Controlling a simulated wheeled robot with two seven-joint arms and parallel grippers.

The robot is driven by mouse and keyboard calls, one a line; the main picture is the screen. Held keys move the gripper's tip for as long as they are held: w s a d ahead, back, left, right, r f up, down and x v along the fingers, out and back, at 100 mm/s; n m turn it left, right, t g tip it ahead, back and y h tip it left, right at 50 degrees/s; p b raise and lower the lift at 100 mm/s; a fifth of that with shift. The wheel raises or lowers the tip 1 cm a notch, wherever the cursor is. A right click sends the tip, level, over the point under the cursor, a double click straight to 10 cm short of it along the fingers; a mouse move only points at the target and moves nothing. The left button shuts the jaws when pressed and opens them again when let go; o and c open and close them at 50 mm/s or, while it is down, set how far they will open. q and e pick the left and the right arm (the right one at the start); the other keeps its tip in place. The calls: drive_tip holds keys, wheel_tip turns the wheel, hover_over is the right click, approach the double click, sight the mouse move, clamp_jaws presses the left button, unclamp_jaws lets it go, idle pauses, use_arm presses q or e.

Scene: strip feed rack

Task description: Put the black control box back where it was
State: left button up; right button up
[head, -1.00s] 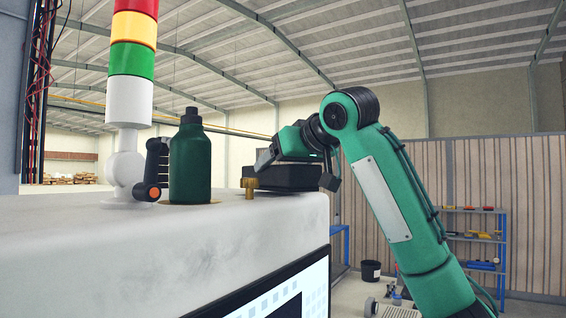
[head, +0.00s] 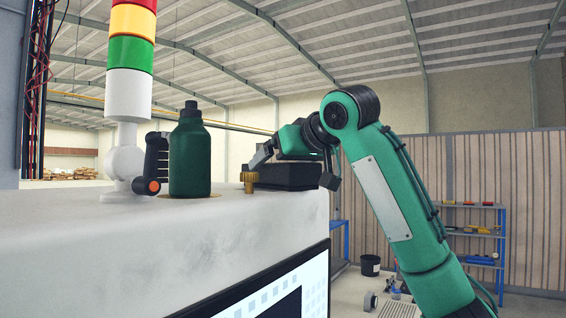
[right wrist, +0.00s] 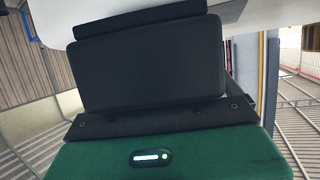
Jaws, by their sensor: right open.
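The black control box (head: 287,176) is a flat dark block on the right end of the white cabinet's top (head: 120,215), behind a brass knob. My right gripper (head: 292,168) is open at the box, with one dark finger on its left side and one on its right. I cannot tell whether the fingers touch it. In the right wrist view the box (right wrist: 150,72) fills the middle as a dark panel, close in front of my green gripper body. Its underside is hidden. My left gripper is not in view.
The brass knob (head: 249,183) stands just in front of the box. A dark green bottle (head: 190,155), a black handle with an orange end (head: 154,165) and a signal tower (head: 128,95) stand further left. A screen (head: 290,290) is on the cabinet's front.

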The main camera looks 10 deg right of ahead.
drive_tip(key=shift+r, duration=0.1)
drive_tip(key=b+v, duration=0.6)
drive_tip(key=v, duration=0.6)
drive_tip(key=shift+b, duration=0.35)
drive_tip(key=shift+d, duration=0.1)
